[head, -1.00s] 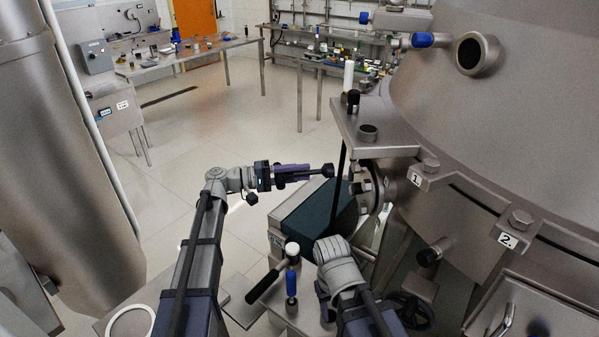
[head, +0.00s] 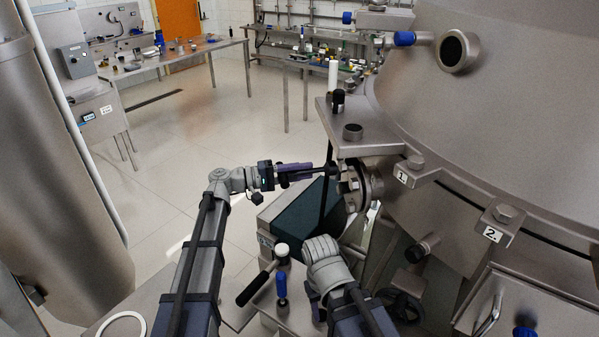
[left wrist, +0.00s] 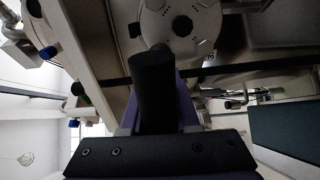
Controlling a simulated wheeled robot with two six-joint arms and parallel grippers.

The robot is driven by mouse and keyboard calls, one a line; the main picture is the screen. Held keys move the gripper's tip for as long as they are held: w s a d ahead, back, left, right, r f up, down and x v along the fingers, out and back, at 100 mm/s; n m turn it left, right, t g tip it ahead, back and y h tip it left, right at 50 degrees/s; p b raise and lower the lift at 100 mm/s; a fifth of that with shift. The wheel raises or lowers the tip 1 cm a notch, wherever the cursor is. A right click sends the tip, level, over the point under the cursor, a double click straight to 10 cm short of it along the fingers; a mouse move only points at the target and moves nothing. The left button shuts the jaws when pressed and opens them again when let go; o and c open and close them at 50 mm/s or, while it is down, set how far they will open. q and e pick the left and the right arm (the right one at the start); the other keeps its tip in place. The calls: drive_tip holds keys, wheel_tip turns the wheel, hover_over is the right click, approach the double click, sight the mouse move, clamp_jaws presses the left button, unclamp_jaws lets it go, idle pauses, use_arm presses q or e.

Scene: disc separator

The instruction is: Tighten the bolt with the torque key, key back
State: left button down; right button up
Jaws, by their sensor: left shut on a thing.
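My left gripper (head: 296,171) reaches in from the left and is shut on a dark tool, which I take to be the torque key (head: 325,170). In the left wrist view the key (left wrist: 155,88) is a thick black cylinder between the fingers. Its far end points toward a round flange (left wrist: 185,22) and overlaps its lower left part; I cannot tell whether they touch. In the head view the flange with bolts (head: 356,187) is just right of the tool's tip.
A dark-topped box (head: 297,222) lies below my left gripper. A big steel vessel (head: 520,110) fills the right. The floor at the left is open.

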sight(291, 174)
idle(0.3)
use_arm(q)
drive_tip(key=shift+v, duration=1.55)
drive_tip(key=n, duration=0.5)
drive_tip(key=shift+n, duration=0.3)
drive_tip(key=n, duration=0.4)
drive_tip(key=shift+f+n, duration=0.1)
drive_tip(key=shift+n, duration=0.3)
drive_tip(key=shift+d, duration=0.15)
drive_tip(key=shift+x, duration=1.55)
